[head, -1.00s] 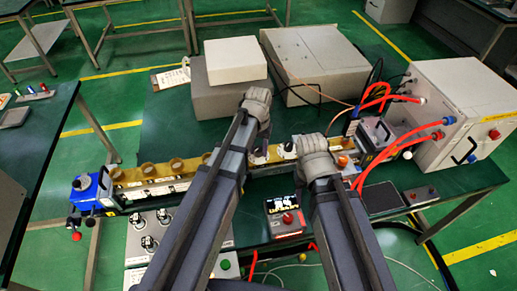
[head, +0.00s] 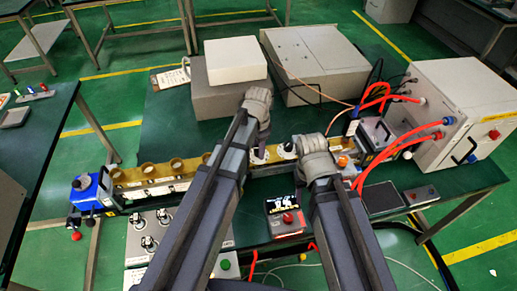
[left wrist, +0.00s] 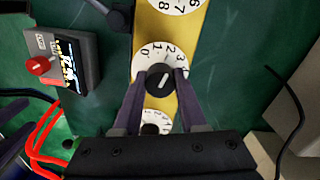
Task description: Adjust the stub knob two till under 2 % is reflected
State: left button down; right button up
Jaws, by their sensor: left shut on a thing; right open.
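My left gripper (left wrist: 159,88) is shut on the black middle stub knob (left wrist: 160,77), which has a white numbered dial behind it. In the head view the left gripper (head: 258,150) reaches down onto the brass waveguide (head: 150,175), its fingertips mostly hidden. Further dials show at the top (left wrist: 174,4) and bottom (left wrist: 156,118) of the left wrist view. The small meter (head: 285,216) has a lit screen and a red knob. It also shows in the left wrist view (left wrist: 70,62); its figures are too small to read. My right gripper (head: 318,158) is open beside the waveguide's right part.
A white generator box (head: 450,110) with red cables stands at the right. Grey boxes (head: 225,95) stand behind the waveguide. A blue end piece (head: 88,190) is at its left. A panel with several knobs (head: 150,230) lies in front.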

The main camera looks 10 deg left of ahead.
pick_arm(q)
jog(key=shift+m, duration=0.7)
jog(key=shift+c, duration=2.3)
grip_release()
notch_tip(320, 180, up, 8)
jog(key=p, duration=0.8)
jog(key=shift+f, duration=0.1)
